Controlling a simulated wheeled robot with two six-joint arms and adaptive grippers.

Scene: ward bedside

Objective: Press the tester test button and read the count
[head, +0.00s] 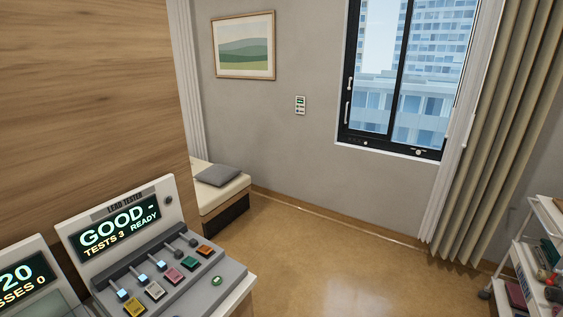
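The lead tester (150,262) stands on a cabinet top at the lower left of the head view. Its screen (118,230) reads "GOOD -", "TESTS 3" and "READY". Its sloped panel carries several leads or plugs and a row of coloured tabs in yellow, pink, green and orange. A small green round-cornered button (217,281) sits at the panel's front right; its label is too small to read. Neither of my grippers is in view.
A second device (28,276) with a screen showing "20" and "SSES 0" is cut off at the left edge. A wood panel (90,100) rises behind. A bed (222,200) stands beyond, and a loaded trolley (527,262) is at the right. The floor between is clear.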

